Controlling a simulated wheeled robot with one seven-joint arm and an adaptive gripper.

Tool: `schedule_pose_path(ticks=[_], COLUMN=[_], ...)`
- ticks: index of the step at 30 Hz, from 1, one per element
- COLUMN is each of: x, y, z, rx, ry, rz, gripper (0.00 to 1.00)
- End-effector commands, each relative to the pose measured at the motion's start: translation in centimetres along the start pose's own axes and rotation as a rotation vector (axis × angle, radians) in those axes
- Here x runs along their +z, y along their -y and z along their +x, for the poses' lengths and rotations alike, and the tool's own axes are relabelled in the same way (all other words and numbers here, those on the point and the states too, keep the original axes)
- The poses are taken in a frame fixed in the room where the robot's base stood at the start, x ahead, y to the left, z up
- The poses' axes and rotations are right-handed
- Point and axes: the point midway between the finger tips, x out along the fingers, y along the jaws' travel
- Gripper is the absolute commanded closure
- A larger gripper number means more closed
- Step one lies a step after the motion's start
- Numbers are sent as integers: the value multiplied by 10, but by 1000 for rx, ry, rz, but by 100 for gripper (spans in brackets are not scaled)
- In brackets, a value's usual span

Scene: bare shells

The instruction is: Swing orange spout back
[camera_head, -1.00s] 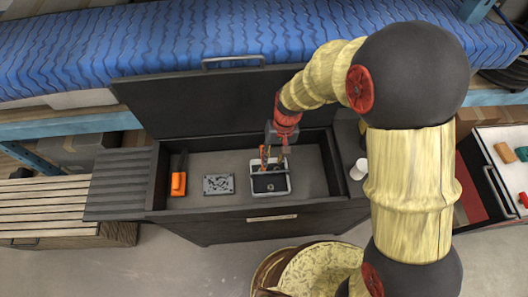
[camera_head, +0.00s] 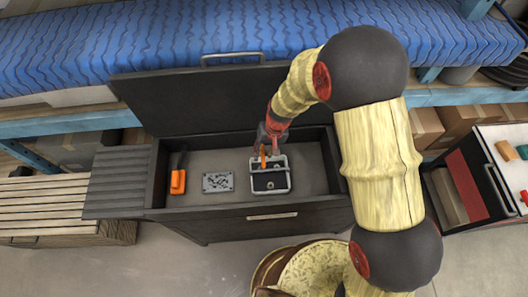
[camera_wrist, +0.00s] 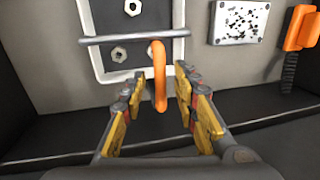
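The orange spout (camera_head: 263,157) is a thin curved tube at a small sink-like unit (camera_head: 270,189) inside the open dark chest. In the wrist view the spout (camera_wrist: 159,75) crosses a grey bar and hangs between my gripper's two fingers. My gripper (camera_wrist: 157,92) is open, its yellow-padded fingers on either side of the spout with gaps to both. In the head view my gripper (camera_head: 272,140) is at the back edge of the unit, and its fingers are hard to make out there.
In the chest (camera_head: 205,229), a grey speckled plate (camera_head: 217,182) and an orange-handled tool (camera_head: 178,181) lie left of the unit. The raised lid (camera_head: 200,100) stands behind. A grey bar (camera_wrist: 130,37) spans the unit. The chest's right floor is clear.

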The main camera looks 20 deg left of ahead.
Motion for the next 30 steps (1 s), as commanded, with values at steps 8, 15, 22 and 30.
schedule_pose_path(ticks=[8,15,22,30], x=[0,0,0,0], y=[0,0,0,0], z=[0,0,0,-1], rx=[0,0,0,0], ry=[0,0,0,0], rz=[0,0,0,0], gripper=[77,90,100,100])
